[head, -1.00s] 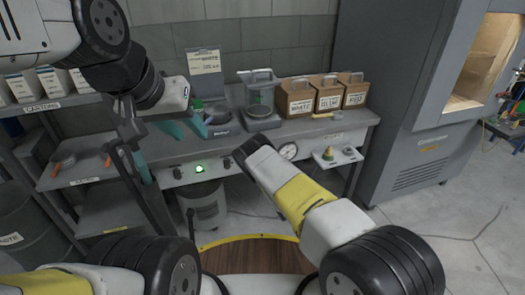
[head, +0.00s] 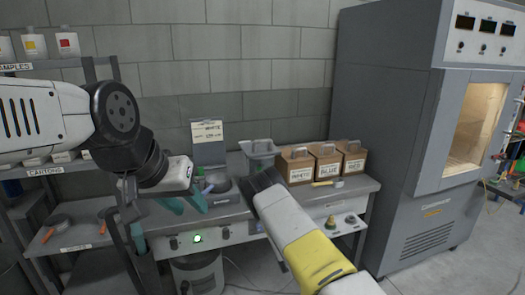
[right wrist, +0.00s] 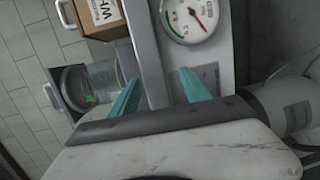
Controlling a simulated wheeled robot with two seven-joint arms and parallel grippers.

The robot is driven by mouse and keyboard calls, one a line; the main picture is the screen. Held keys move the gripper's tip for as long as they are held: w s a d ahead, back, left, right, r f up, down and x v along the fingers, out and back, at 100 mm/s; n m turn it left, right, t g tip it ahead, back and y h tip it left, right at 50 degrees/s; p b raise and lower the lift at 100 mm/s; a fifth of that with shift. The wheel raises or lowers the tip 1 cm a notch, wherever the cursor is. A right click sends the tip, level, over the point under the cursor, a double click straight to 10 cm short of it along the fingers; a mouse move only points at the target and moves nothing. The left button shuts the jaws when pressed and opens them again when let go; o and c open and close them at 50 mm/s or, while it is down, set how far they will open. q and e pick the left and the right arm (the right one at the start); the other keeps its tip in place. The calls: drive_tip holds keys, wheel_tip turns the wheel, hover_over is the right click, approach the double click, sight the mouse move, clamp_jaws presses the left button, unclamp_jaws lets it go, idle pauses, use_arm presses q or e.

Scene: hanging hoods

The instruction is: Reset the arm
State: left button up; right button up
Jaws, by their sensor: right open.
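My right arm (head: 310,245), white with a yellow band, reaches from the lower right toward the bench; its fingers are hidden in the head view. In the right wrist view, the teal fingers of my right gripper (right wrist: 162,92) stand apart with nothing held between them. A round gauge (right wrist: 190,17) on the bench front lies beyond them. My left arm (head: 60,120) comes in from the left and bends down at the wrist. Its gripper (head: 163,220) has teal fingers spread apart in front of the bench's left part, with no held object visible.
A shelf rack (head: 60,230) stands at left, close to my left arm. A tall grey cabinet (head: 400,120) with an open lit window stands at right.

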drive_tip(key=s+d+r+m+g+h, duration=0.15)
drive_tip(key=r+m, duration=0.25)
drive_tip(key=r, duration=0.4)
drive_tip(key=s+d+r+m+g, duration=0.1)
drive_tip(key=d+r+m+g, duration=0.2)
drive_tip(key=r, duration=0.5)
drive_tip(key=s+d+r+m+h, duration=0.1)
drive_tip(key=d+r+m, duration=0.2)
drive_tip(key=r+m, duration=0.35)
drive_tip(key=s+r+m+g+y, duration=0.2)
drive_tip(key=s+r, duration=0.7)
drive_tip(key=s, duration=0.3)
drive_tip(key=s+r+m+g+y, duration=0.1)
drive_tip(key=s+r+m+g, duration=0.1)
drive_tip(key=s+r, duration=0.8)
drive_tip(key=s+f+m+g, duration=0.1)
drive_tip(key=s+g, duration=0.1)
drive_tip(key=s, duration=1.8)
drive_tip(key=shift+d+f+m, duration=0.25)
drive_tip(key=shift+d+m, duration=0.1)
drive_tip(key=shift+d, duration=0.1)
